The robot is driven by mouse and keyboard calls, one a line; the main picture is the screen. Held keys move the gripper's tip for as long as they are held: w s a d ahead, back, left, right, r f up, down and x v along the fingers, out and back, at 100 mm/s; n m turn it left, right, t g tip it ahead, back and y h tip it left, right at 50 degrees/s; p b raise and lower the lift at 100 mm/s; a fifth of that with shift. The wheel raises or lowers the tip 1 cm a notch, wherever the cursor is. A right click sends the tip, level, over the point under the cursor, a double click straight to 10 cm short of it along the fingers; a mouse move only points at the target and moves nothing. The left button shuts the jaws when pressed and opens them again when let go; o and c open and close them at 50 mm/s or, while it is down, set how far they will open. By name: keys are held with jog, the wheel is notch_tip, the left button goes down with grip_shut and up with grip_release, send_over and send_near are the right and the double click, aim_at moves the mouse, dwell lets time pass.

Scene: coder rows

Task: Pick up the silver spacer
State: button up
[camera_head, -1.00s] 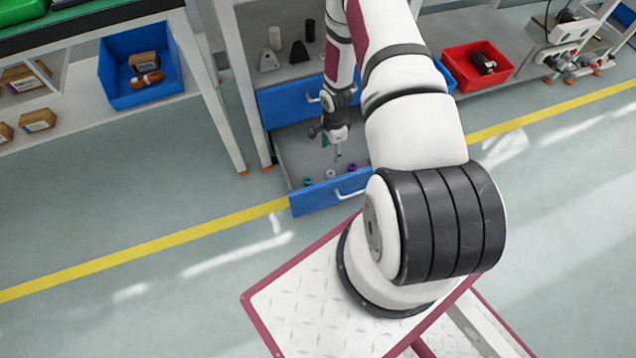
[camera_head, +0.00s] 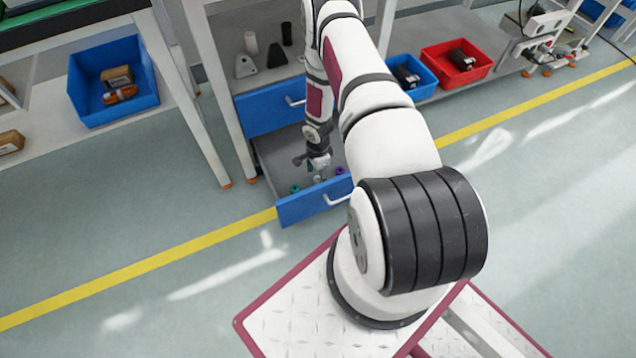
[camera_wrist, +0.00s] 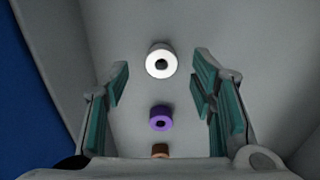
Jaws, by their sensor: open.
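The silver spacer (camera_wrist: 161,62) is a bright, whitish ring with a dark hole, lying on the grey drawer floor. In the wrist view it shows between the tips of my two fingers, apart from both. My gripper (camera_wrist: 160,76) is open and empty, with teal pads on its fingers. In the head view my gripper (camera_head: 319,166) points down into the open drawer, just above the silver spacer (camera_head: 317,179). The exact height above it is hard to tell.
A purple spacer (camera_wrist: 161,118) and a partly hidden brownish one (camera_wrist: 160,150) lie in line with it. A teal spacer (camera_head: 295,188) lies nearby. The blue drawer front (camera_head: 312,201) and grey walls surround them. A shut blue drawer (camera_head: 268,110) is above.

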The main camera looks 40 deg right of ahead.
aim_at(318, 179)
jog(key=shift+f+b, duration=0.6)
jog(key=shift+f, duration=0.9)
jog(key=shift+d, duration=0.1)
jog(key=c, duration=1.2)
